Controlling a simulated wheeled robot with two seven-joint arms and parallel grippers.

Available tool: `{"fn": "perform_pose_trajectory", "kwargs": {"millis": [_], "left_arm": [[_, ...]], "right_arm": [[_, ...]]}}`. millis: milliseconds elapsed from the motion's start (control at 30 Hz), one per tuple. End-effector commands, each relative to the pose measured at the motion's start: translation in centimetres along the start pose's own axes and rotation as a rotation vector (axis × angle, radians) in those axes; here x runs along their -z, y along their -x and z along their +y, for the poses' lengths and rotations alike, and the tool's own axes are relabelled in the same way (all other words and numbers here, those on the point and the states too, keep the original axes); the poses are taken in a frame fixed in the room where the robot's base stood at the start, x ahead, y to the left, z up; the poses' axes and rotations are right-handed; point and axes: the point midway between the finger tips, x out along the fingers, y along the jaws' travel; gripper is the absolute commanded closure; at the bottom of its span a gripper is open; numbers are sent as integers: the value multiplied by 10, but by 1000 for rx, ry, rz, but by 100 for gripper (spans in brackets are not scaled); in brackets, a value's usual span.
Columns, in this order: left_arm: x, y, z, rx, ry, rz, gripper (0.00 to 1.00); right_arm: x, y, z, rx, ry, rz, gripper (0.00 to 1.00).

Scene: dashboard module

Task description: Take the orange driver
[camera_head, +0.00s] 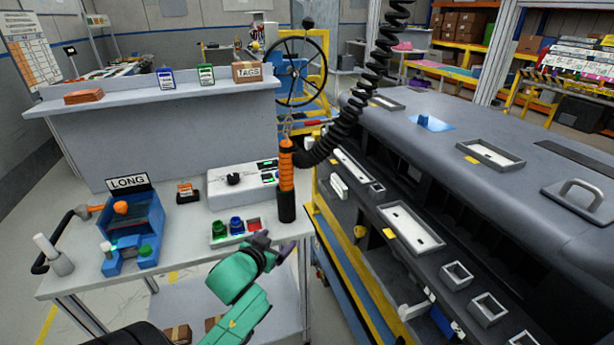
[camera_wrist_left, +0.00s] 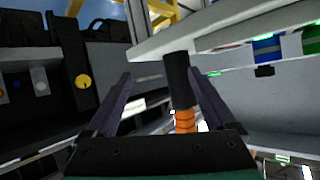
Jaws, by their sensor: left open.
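The orange driver (camera_head: 287,165) hangs upright from a hook above the right end of the white bench. Its grip is orange with dark bands and its lower end is black. My left gripper (camera_head: 277,243) is green with dark fingers and open, just below the driver in the head view. In the left wrist view, the driver (camera_wrist_left: 178,82) appears between the open fingers (camera_wrist_left: 160,80), nearer the right one, black end upward in the picture. Whether a finger touches it I cannot tell. My right gripper is not in view.
A black coiled hose (camera_head: 362,90) hangs beside the driver. The dashboard module (camera_head: 500,165) stands to the right. A shelf (camera_head: 130,97) rises behind.

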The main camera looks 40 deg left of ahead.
Motion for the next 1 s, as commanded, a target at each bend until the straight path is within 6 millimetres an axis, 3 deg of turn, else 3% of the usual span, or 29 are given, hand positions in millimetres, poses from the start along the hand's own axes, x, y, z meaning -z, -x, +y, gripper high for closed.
{"fn": "perform_pose_trajectory", "kwargs": {"millis": [100, 200, 300, 433, 700, 1000], "left_arm": [[64, 15, -21, 11, 23, 201, 11], [110, 34, -31, 0, 35, 354, 11], [141, 48, -35, -18, 39, 454, 11], [156, 38, -36, -23, 41, 476, 11], [185, -22, -35, -20, 42, 472, 11], [205, -60, -35, -20, 41, 469, 11]], "right_arm": [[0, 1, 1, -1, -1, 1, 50], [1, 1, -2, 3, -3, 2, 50], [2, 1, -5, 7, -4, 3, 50], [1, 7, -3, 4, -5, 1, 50], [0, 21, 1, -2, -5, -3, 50], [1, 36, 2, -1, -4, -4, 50]]}}
